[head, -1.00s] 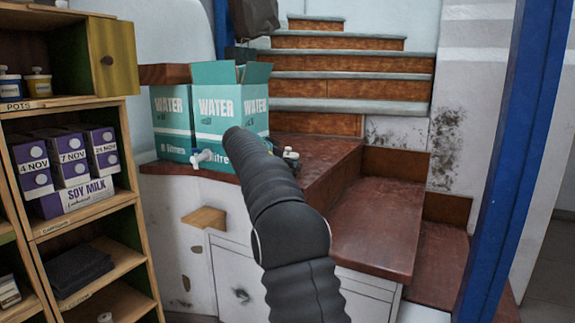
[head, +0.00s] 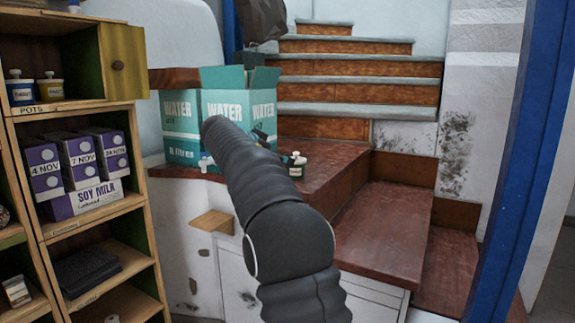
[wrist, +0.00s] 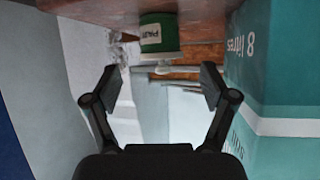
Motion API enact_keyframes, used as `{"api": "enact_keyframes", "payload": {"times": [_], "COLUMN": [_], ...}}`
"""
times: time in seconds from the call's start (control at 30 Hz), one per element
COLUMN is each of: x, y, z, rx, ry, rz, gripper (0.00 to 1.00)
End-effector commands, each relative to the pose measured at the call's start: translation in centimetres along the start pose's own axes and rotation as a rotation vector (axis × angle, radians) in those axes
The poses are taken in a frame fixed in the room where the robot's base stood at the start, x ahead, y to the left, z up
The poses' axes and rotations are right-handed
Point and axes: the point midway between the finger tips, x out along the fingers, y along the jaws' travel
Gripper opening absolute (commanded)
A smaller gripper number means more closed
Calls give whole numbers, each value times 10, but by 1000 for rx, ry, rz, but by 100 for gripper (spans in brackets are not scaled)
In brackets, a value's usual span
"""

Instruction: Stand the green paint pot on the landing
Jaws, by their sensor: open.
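The green paint pot (head: 297,168), with a pale lid, stands upright on the red-brown landing (head: 325,172), right of the water boxes. In the wrist view, which is upside down, the pot (wrist: 158,36) shows its green side and white label, with its base against the landing (wrist: 205,25). My gripper (wrist: 161,83) is open and empty; the pot is ahead of the fingertips, between their lines and apart from them. In the head view my own arm hides most of the gripper.
Teal water boxes (head: 225,108) stand close beside my gripper and also fill the right of the wrist view (wrist: 290,80). Stairs (head: 355,92) rise behind. A blue post (head: 520,170) is at right. A shelf unit (head: 140,190) with pots and soy milk cartons is at left.

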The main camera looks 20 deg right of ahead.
Motion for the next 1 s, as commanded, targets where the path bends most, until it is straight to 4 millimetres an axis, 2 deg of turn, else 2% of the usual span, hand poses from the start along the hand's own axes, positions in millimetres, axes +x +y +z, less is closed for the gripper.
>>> {"api": "enact_keyframes", "payload": {"times": [0.03, 0.2, 0.5, 0.6, 0.77, 1.0], "x": [-9, -24, -29, -33, -51, -93], "y": [-1, 0, 0, 7, 39, 114], "z": [0, 0, 0, 0, 12, 59], "rx": [0, 0, -1, -19, -125, -349], "ry": [1, 1, 0, -15, -99, -269], "rz": [-3, -1, -1, -9, -55, -187], "gripper": [84, 84, 84, 84, 84, 84]}}
